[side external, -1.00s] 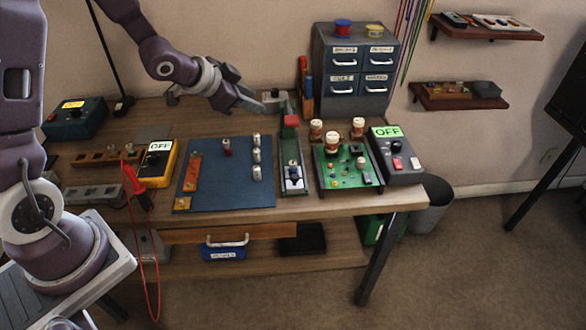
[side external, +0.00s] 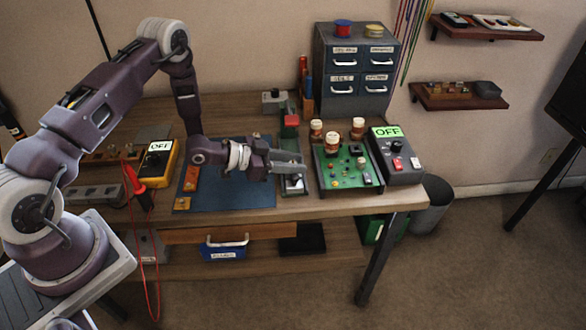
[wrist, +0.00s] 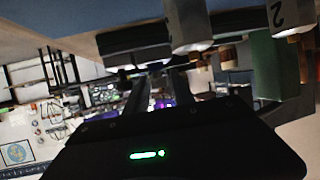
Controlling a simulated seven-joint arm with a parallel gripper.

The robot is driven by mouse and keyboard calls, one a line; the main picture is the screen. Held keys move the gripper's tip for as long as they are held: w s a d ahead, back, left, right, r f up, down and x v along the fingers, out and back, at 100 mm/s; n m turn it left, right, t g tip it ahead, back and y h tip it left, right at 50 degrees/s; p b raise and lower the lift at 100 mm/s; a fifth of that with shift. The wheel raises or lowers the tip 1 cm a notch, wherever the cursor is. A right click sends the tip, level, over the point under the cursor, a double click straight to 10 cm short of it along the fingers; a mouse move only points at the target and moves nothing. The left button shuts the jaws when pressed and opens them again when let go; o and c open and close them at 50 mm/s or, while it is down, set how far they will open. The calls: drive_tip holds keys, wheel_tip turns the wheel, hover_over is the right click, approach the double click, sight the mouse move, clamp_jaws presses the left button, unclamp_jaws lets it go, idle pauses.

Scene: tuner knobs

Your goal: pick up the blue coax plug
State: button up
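No blue coax plug can be clearly made out. A small dark-bluish part (side external: 293,184) shows at the front of the narrow grey fixture (side external: 290,192), right of the blue mat; it is too small to identify. My gripper (side external: 303,163) points right, low above this fixture, and covers its middle. In the wrist view my two dark fingers (wrist: 160,92) stand apart with a gap and nothing visible between them.
A green circuit board (side external: 345,178) with brown-and-white knobs stands close right of my gripper. Beyond it is a grey box (side external: 396,160) reading OFF. A yellow meter (side external: 157,163) and red probe (side external: 134,178) are left. The mat's front (side external: 235,197) is clear.

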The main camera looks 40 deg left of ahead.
clamp_jaws()
drive_tip(key=shift+r, duration=0.1)
